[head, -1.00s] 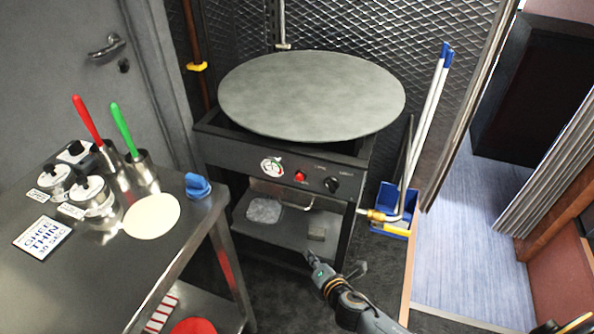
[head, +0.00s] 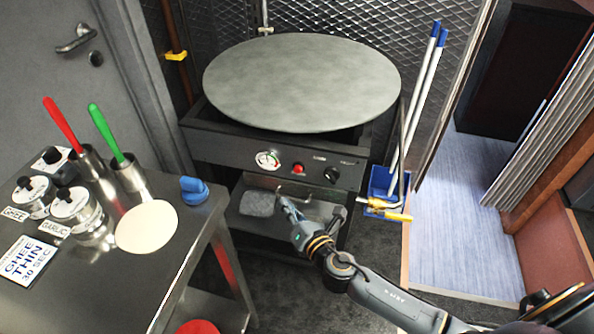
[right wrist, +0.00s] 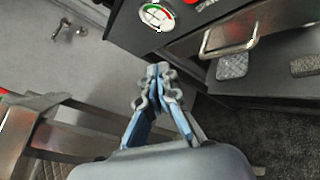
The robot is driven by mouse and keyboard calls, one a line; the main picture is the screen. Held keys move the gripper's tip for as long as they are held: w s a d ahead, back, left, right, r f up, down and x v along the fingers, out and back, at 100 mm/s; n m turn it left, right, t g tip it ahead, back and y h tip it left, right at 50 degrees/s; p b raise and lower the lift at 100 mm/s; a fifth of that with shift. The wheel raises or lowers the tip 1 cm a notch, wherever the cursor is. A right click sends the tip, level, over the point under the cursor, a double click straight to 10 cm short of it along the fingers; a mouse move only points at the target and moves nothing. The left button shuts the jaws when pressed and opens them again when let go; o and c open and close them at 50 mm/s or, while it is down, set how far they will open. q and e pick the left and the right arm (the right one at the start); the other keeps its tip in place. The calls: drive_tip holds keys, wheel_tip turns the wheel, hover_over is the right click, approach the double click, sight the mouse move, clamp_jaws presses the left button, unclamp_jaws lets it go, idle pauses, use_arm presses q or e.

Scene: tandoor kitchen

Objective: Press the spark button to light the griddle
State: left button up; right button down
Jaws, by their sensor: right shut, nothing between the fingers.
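The griddle (head: 300,82) is a large round grey plate on a black stand. Its front panel (head: 222,150) carries a round gauge (head: 268,160), a red button (head: 298,169) and a black knob (head: 332,175). The gauge also shows at the top of the right wrist view (right wrist: 157,15), with part of the red button (right wrist: 195,7) at the top edge. My right gripper (head: 283,199) is shut and empty, below and in front of the panel, apart from the button. In the right wrist view its closed fingertips (right wrist: 160,70) point towards the panel. My left gripper is not in view.
A steel table (head: 165,255) at left holds shakers, a red and a green handled tool in steel cups, a pale round disc (head: 147,227) and a blue object (head: 193,191). A metal handle (right wrist: 229,35) projects below the panel. A blue bin (head: 383,185) with poles stands right.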

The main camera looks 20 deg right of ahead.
drive_tip(key=w+d, duration=0.4)
drive_tip(key=w, duration=0.3)
drive_tip(key=shift+d+b, duration=0.35)
drive_tip(key=shift+d, duration=0.05)
idle(1.2)
drive_tip(key=shift+w+d, duration=0.2)
drive_tip(key=shift+w, duration=0.15)
drive_tip(key=shift+w+d, duration=0.35)
drive_tip(key=shift+w, duration=0.1)
idle(0.8)
drive_tip(key=shift+s, duration=0.1)
drive_tip(key=shift+s+a, duration=0.55)
drive_tip(key=shift+s, duration=0.15)
drive_tip(key=shift+s+a+p, duration=0.2)
drive_tip(key=shift+s+a, duration=0.5)
drive_tip(key=shift+s, duration=0.35)
drive_tip(key=shift+s+a+p, duration=0.2)
drive_tip(key=shift+s+a, duration=0.5)
drive_tip(key=shift+s, duration=0.35)
